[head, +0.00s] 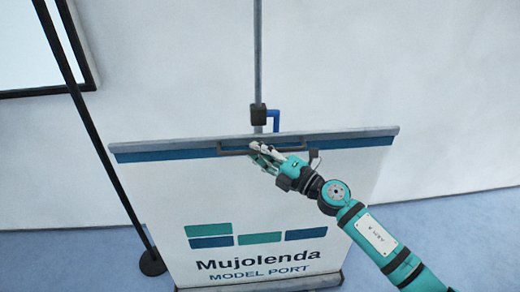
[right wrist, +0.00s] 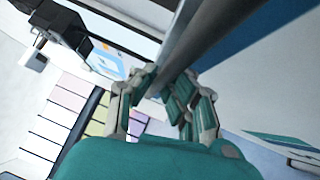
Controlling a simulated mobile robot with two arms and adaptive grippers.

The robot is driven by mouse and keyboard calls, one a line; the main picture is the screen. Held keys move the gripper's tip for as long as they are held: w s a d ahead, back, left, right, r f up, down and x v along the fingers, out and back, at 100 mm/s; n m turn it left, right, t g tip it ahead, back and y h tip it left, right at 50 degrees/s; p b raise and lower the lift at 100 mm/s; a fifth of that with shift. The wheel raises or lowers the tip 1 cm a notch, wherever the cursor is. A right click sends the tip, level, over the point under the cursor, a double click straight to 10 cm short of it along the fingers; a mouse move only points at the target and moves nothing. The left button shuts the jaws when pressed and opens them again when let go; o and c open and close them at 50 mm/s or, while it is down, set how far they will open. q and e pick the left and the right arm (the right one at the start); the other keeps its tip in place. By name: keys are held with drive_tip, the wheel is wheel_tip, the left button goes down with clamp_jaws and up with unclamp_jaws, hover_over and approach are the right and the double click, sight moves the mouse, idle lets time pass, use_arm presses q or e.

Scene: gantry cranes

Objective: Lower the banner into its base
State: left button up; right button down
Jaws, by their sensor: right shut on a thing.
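The banner (head: 255,205) is a white sheet with "Mujolenda MODEL PORT" and green and blue blocks on it. It hangs stretched below a grey top bar (head: 350,134) with a blue band. A dark handle (head: 233,152) runs along the front of that bar. My right gripper (head: 262,155) is shut on the handle; the right wrist view shows its fingers (right wrist: 163,98) around a grey bar (right wrist: 198,40). The base (head: 318,284) is a grey strip at the banner's lower edge, partly cut off by the frame. My left gripper is out of view.
A grey pole (head: 257,50) rises behind the banner, with a black clamp (head: 258,114) and a blue lever (head: 276,121) just above the top bar. A black stand (head: 100,150) leans at the left. The blue floor (head: 460,235) is clear at right.

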drive_tip(key=c, duration=1.4)
unclamp_jaws()
drive_tip(key=v, duration=1.2)
